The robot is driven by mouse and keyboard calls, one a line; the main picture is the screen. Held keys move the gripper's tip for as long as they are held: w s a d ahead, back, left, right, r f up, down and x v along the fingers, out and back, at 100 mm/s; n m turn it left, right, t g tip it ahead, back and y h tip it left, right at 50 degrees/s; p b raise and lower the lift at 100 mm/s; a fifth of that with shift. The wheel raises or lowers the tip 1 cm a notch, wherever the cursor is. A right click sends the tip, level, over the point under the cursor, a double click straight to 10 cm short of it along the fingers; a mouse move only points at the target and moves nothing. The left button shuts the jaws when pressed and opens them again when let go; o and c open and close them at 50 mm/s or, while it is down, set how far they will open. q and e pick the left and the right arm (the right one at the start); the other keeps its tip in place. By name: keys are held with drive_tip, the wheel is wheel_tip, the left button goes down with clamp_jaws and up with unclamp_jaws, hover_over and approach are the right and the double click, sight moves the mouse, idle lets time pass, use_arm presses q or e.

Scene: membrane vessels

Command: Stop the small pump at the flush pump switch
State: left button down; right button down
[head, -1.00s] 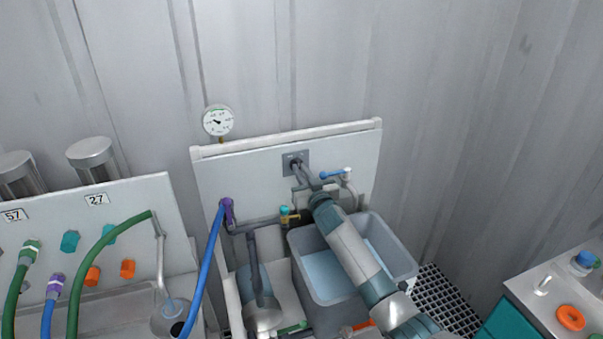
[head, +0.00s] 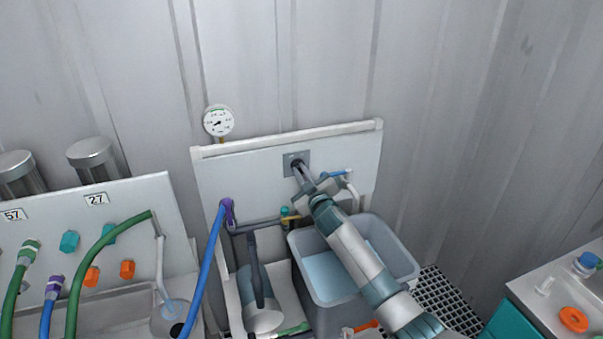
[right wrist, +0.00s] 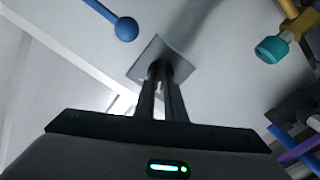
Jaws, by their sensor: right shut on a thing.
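The flush pump switch is a grey square plate (head: 290,170) with a dark knob on the white back panel. In the right wrist view the plate (right wrist: 175,53) lies just beyond my fingertips. My right gripper (head: 297,165) reaches up to the plate, its fingers shut on the dark knob, which they mostly hide. The fingertips also show in the right wrist view (right wrist: 161,72). My left gripper is not in view.
A round gauge (head: 218,121) stands above the panel. A blue-handled valve (head: 336,174) sits close to my right gripper, and a teal-capped valve (head: 285,212) is lower left. A grey tub (head: 400,260) is below my arm. Green and blue hoses run at left.

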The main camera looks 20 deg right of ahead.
drive_tip(key=c, duration=1.8)
unclamp_jaws()
drive_tip(key=shift+s, duration=0.15)
drive_tip(key=shift+s+d+b, duration=0.15)
drive_tip(key=shift+s+b, duration=0.65)
drive_tip(key=shift+s, duration=3.5)
drive_tip(key=shift+s+d+b, duration=0.15)
drive_tip(key=shift+s+b, duration=0.6)
drive_tip(key=shift+s, duration=3.5)
